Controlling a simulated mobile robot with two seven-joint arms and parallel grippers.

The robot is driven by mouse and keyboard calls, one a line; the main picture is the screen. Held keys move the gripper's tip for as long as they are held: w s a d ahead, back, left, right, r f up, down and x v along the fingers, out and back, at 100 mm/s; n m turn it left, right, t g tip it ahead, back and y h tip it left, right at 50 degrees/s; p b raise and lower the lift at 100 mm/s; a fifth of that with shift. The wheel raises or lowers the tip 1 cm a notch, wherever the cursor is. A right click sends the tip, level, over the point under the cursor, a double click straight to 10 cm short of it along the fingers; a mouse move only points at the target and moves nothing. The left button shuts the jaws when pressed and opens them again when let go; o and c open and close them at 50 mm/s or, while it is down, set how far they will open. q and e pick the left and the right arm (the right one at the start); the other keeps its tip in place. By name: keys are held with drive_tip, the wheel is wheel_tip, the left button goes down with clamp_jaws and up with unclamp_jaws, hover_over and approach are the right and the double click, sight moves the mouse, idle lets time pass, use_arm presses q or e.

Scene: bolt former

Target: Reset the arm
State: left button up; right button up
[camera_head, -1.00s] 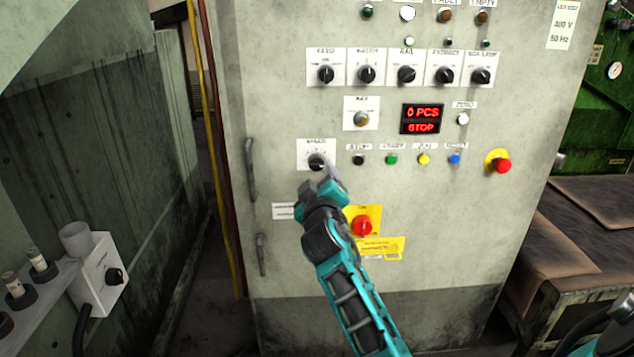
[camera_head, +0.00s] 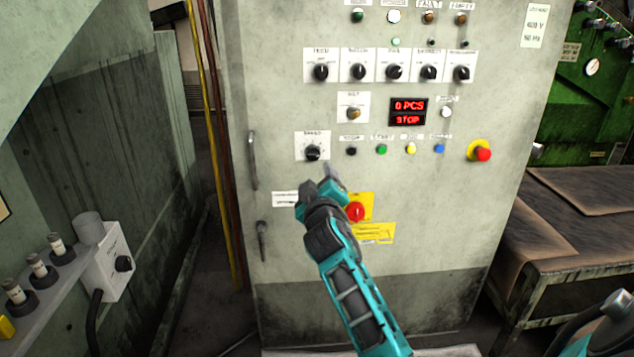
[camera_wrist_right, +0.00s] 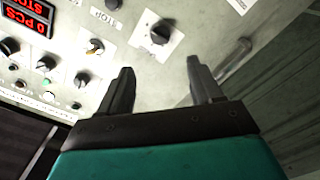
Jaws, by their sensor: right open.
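My right gripper (camera_head: 320,180) is in front of the grey control cabinet, just below the black speed knob (camera_head: 312,152). In the right wrist view the two fingers of the gripper (camera_wrist_right: 160,80) are spread apart with nothing between them. The knob (camera_wrist_right: 160,32) shows beyond the fingertips in that view, apart from them. My right arm covers part of the cabinet front below. My left gripper is not in view.
The cabinet (camera_head: 290,235) carries rows of knobs and buttons, a red display (camera_head: 407,112) reading 0 PCS and STOP, a red emergency button (camera_head: 483,153) and a red rotary switch (camera_head: 355,212). A workbench (camera_head: 580,262) stands at right, a grey switch box (camera_head: 110,265) at lower left.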

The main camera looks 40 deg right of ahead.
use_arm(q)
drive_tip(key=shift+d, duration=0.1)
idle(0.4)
use_arm(e)
drive_tip(key=s+a+f+n+g+y+p, duration=0.1)
drive_tip(key=s+a+f+g+y+p, duration=0.1)
drive_tip(key=s+a+f+y+p, duration=0.75)
drive_tip(key=s+a+f+g+p, duration=0.1)
drive_tip(key=s+a+f, duration=0.2)
drive_tip(key=s+a, duration=0.2)
drive_tip(key=s+a+f+m+g+y+p, duration=0.1)
drive_tip(key=s+a+f, duration=0.2)
drive_tip(key=s, duration=0.9)
drive_tip(key=a, duration=0.2)
drive_tip(key=shift+s+a+g, duration=0.25)
drive_tip(key=shift+a+g, duration=0.1)
drive_tip(key=shift+g, duration=0.05)
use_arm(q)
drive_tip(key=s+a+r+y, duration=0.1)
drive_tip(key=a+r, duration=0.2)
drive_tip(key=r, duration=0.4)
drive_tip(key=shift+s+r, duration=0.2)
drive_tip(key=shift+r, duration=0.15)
use_arm(e)
drive_tip(key=shift+y, duration=0.35)
